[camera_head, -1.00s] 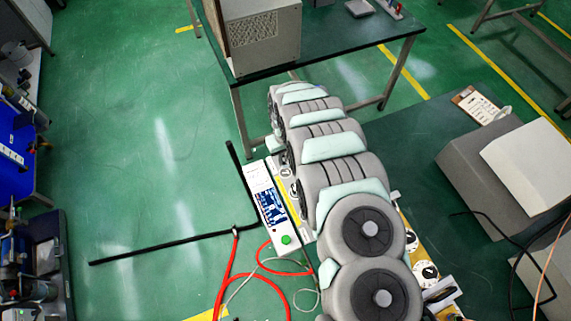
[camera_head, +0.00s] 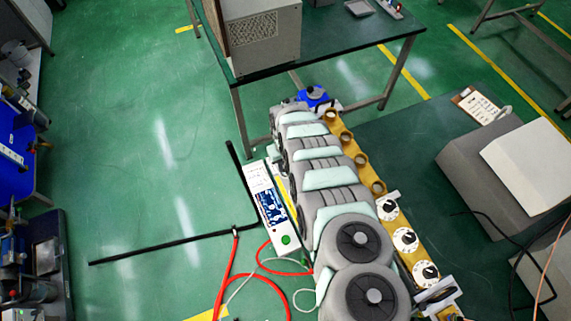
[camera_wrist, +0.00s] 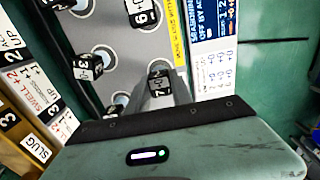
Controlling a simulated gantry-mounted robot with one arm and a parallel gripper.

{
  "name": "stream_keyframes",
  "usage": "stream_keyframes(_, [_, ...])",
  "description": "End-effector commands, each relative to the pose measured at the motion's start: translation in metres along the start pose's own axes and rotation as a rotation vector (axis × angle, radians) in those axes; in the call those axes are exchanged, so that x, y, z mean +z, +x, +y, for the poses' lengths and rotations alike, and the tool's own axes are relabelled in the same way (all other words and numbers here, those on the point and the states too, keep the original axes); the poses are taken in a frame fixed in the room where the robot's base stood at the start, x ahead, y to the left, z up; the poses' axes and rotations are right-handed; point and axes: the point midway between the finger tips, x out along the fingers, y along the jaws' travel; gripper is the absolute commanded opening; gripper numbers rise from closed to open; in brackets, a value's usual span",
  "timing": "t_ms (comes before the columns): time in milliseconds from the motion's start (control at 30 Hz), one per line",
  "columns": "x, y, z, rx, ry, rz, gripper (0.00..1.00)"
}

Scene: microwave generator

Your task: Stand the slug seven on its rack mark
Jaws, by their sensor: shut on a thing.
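In the wrist view, a dark block marked 7, the slug seven (camera_wrist: 159,86), sits between the grey fingers of my gripper (camera_wrist: 163,93), which are shut on it. Behind it is a grey rack panel (camera_wrist: 120,35) with white ring marks. I cannot tell whether the slug touches the panel. Other dark blocks stand there, one marked 3 (camera_wrist: 88,66) and one marked 6 or 9 (camera_wrist: 142,12). In the head view my own arm hides the gripper and slug.
A blue and white placard (camera_wrist: 212,60) lies right of the panel, beside a yellow strip (camera_wrist: 178,35). In the head view a brass strip with rings (camera_head: 347,141) and white dials (camera_head: 404,239) run right of my arm. A blue object (camera_head: 314,96) is at the far end.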

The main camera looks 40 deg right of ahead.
Motion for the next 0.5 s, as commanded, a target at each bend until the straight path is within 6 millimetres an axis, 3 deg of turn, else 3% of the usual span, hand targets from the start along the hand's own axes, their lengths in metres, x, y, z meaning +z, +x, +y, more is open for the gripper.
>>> stream_keyframes(167, [-0.0003, 0.0046, -0.0005, 0.0, -0.001, 0.0, 0.0])
stream_keyframes(200, [-0.0004, 0.0035, -0.0003, 0.0, 0.0, 0.0, 0.29])
stream_keyframes(433, [-0.0001, 0.0032, -0.0003, 0.0, 0.0, 0.0, 0.48])
stream_keyframes(500, [-0.0003, 0.0031, -0.0003, 0.0, 0.0, 0.0, 0.48])
